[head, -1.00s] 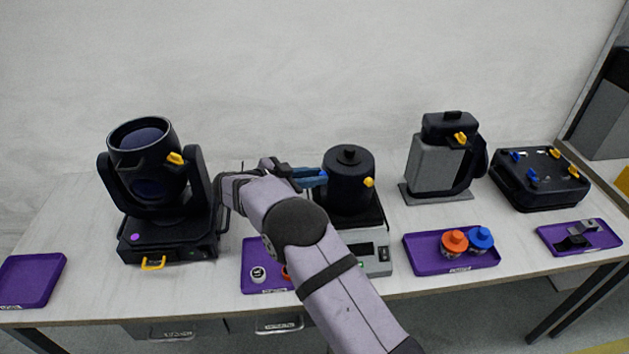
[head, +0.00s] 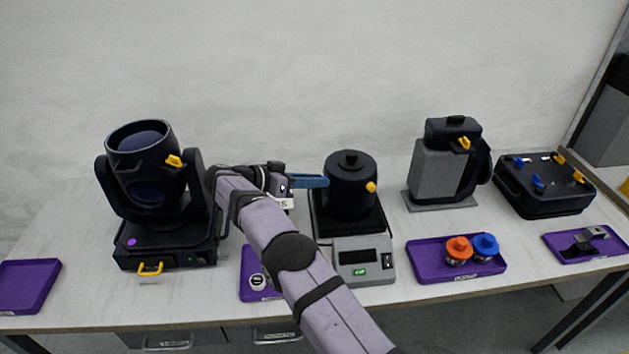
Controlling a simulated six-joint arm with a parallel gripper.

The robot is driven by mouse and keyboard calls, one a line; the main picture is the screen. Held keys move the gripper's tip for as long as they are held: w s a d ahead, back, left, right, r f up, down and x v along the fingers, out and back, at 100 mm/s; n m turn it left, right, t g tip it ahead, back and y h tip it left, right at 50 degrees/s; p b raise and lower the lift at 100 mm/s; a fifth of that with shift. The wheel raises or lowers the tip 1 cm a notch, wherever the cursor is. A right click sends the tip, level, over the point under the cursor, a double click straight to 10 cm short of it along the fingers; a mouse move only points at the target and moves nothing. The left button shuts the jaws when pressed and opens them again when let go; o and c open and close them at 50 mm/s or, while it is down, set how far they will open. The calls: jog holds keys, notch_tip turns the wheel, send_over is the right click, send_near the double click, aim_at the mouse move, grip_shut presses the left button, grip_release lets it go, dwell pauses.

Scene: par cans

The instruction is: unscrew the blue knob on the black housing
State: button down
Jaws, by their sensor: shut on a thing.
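The black housing (head: 350,190) is a round, pot-like body with a cap on top, standing on a grey scale. A yellow knob (head: 370,187) sticks out on its right side. My gripper (head: 318,181) reaches in from the left, with its blue fingers level at the housing's left side. It is shut on the blue knob there, which the fingers hide almost wholly. I cannot tell how far the knob is turned.
A purple tray (head: 247,287) lies partly under my arm. A moving-head lamp (head: 150,240) stands left. Right are a purple tray (head: 430,272) with orange and blue knobs, a grey unit (head: 430,180) and a black case (head: 545,200).

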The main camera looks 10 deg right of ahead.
dwell(0.3)
jog(key=c, duration=1.6)
grip_release()
jog(key=shift+r+p, duration=0.6)
jog(key=shift+r, duration=4.4)
